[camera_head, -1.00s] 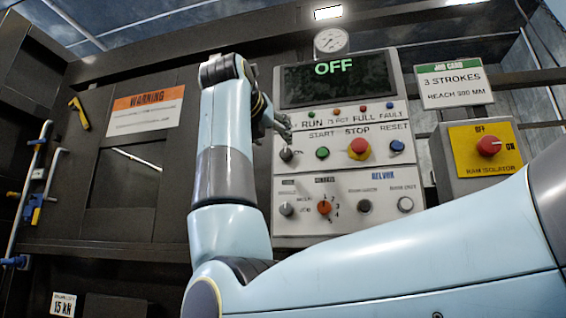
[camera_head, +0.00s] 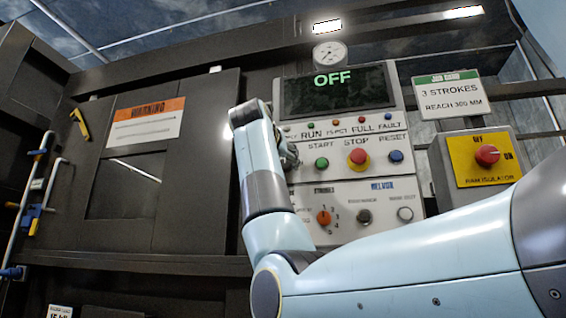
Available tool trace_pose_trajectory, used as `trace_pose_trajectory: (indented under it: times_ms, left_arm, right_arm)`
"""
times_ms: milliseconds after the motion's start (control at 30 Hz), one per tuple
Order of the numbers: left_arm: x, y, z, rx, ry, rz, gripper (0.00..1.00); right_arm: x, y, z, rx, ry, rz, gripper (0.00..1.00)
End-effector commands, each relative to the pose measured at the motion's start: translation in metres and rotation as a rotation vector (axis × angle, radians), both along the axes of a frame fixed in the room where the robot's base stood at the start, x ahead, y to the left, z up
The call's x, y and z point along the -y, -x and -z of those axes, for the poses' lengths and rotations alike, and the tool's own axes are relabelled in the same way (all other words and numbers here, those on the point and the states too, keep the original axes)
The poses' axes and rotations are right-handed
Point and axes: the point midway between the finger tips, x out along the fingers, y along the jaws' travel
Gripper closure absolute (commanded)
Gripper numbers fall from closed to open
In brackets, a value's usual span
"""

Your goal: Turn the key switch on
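The control panel (camera_head: 345,185) faces me, and its screen (camera_head: 335,90) reads OFF. The key switch, which showed left of the green START button (camera_head: 321,163) a second ago, is now hidden behind my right wrist and gripper. My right gripper (camera_head: 290,155) is at the panel's left edge, just left of the START button. Only a small part of its fingers shows, so I cannot tell whether they are open, shut or touching the key switch. My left gripper is not in view.
The red STOP button (camera_head: 358,158) and blue RESET button (camera_head: 396,157) sit right of START. An orange knob (camera_head: 324,217) is below. The yellow RAM ISOLATOR box (camera_head: 484,160) is at right.

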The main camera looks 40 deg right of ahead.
Motion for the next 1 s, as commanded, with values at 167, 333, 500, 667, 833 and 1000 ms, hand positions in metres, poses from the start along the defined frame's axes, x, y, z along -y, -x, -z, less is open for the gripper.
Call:
trace_pose_trajectory:
  times_ms: [167, 333, 500, 667, 833, 1000]
  left_arm:
    - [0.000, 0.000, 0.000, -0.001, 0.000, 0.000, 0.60]
    - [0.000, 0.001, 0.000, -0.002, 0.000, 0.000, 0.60]
    - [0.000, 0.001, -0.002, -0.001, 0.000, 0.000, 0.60]
    - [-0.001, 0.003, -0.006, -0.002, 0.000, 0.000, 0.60]
    - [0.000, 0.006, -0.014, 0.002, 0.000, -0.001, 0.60]
    - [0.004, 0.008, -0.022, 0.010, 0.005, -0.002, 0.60]
  right_arm:
    - [0.000, 0.000, 0.000, 0.000, 0.000, 0.000, 0.83]
    - [0.000, 0.000, 0.000, 0.000, 0.000, 0.000, 1.00]
    - [0.000, 0.000, 0.000, 0.009, -0.008, 0.000, 1.00]
    - [0.000, 0.000, -0.001, 0.046, -0.041, 0.000, 1.00]
    - [0.000, 0.001, -0.003, 0.127, -0.109, 0.000, 1.00]
    - [0.000, 0.001, -0.003, 0.239, -0.206, 0.001, 1.00]
